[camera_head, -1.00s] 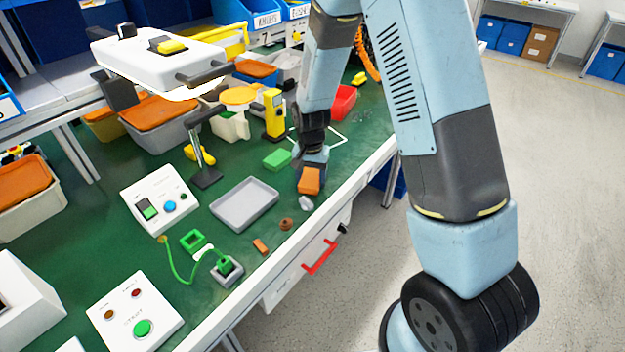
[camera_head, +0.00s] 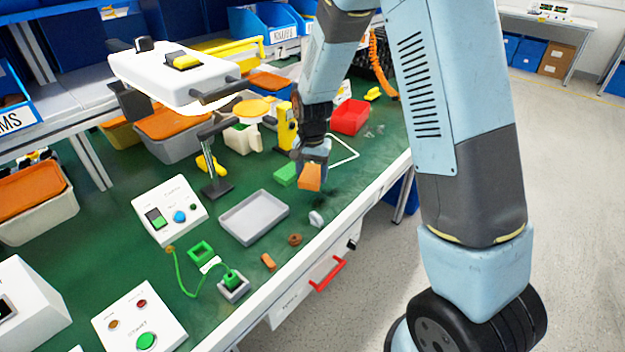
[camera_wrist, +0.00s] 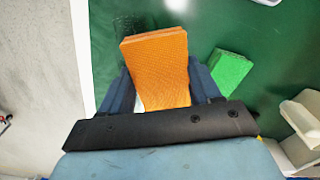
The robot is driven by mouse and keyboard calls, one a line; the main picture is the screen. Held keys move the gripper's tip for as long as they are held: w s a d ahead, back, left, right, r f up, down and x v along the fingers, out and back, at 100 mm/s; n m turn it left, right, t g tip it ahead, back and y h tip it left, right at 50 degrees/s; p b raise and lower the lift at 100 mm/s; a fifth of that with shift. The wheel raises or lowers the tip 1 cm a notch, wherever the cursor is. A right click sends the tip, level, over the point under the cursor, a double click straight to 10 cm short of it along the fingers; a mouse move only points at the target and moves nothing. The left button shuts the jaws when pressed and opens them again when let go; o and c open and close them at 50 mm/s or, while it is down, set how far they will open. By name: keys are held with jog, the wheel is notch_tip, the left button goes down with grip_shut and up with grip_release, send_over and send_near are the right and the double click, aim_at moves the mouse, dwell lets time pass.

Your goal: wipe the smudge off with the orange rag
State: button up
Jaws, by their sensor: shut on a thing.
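The orange rag (camera_head: 310,178) is a folded, thick block held in my gripper (camera_head: 312,160). In the wrist view the rag (camera_wrist: 158,65) sticks out between the two blue fingers of my gripper (camera_wrist: 160,88). A dark smudge (camera_head: 324,198) lies on the green bench top just below and right of the rag in the head view. In the wrist view a dark patch (camera_wrist: 127,25) shows beyond the rag's far left corner, near the bench's white edge. Whether the rag touches the bench cannot be told.
A green block (camera_head: 286,173) lies close left of my gripper. A grey knob (camera_head: 316,218), a brown ring (camera_head: 295,240) and a grey tray (camera_head: 254,218) lie nearer the front. A yellow device (camera_head: 287,125) and a red bin (camera_head: 350,117) stand behind.

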jog(key=shift+r, duration=0.9)
